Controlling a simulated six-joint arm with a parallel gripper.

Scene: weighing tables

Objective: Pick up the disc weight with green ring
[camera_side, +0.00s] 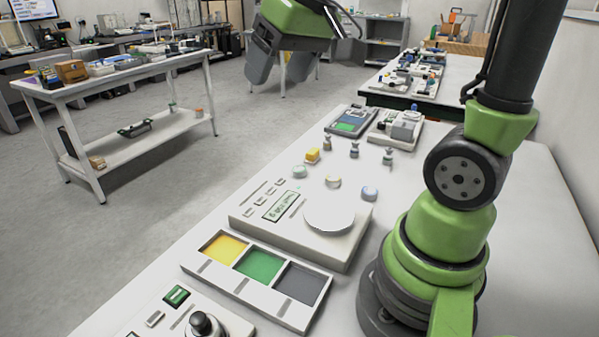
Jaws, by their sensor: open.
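Three small pale discs stand in a row on the white table, behind the scale. The left one (300,171) has a greenish tint and looks like the disc weight with the green ring. The middle disc (333,182) looks pale yellowish, and the right disc (369,193) bluish. My gripper (280,70) is at the top of the view, well above and apart from the discs. Its two grey fingers are spread, with nothing between them.
A white scale (250,224) with a round pan (329,212) stands in front of the discs. A tray (190,262) with yellow, green and grey compartments is nearer. A yellow block (312,154) and several small metal weights (354,150) stand behind the discs.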

